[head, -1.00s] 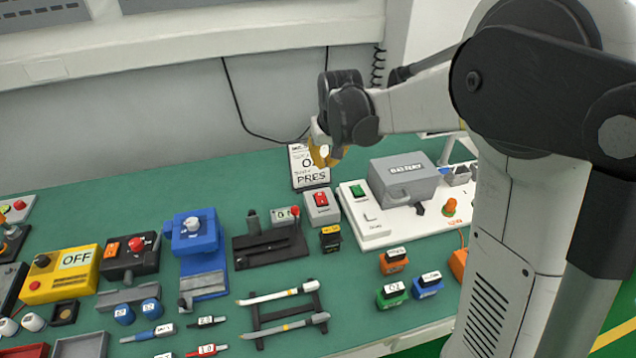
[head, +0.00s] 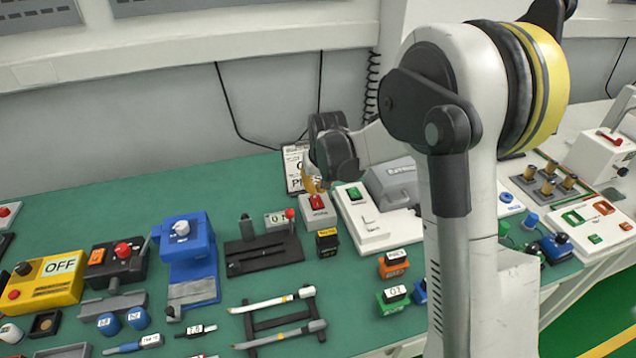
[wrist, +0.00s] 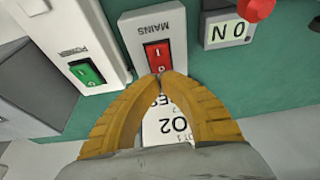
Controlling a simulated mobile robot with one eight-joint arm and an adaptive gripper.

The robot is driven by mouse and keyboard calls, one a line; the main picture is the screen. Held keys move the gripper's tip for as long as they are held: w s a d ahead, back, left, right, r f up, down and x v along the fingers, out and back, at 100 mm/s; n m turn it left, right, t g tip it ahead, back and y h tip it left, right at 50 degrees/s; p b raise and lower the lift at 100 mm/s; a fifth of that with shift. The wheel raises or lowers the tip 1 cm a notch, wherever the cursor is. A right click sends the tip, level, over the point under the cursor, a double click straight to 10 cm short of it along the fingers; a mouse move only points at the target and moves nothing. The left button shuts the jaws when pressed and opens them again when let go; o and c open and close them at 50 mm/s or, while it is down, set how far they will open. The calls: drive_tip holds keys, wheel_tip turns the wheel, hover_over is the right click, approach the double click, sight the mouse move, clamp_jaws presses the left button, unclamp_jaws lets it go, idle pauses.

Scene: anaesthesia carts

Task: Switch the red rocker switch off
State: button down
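The red rocker switch (head: 317,201) sits on a small light-grey box near the back of the green bench. In the wrist view the red rocker (wrist: 157,55) shows upright on its box, which is marked MAINS (wrist: 152,22). I cannot tell which way the rocker is tilted. My gripper (wrist: 160,76) has its two yellow fingertips together, with nothing between them. They are at the near end of the red rocker in the wrist view; contact is not clear. In the head view my gripper (head: 315,188) is just over the box.
A white unit with a green rocker switch (head: 354,193) stands close on the right. A printed card (head: 293,168) stands behind. A small black-and-yellow block (head: 327,242) sits in front.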

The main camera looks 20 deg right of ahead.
drive_tip(key=shift+x, duration=0.8)
drive_tip(key=shift+s+f, duration=0.15)
drive_tip(key=shift+f+b, duration=0.35)
drive_tip(key=shift+b, duration=0.05)
drive_tip(key=shift+r, duration=0.1)
drive_tip(key=shift+s+r, duration=0.25)
drive_tip(key=shift+s, duration=0.35)
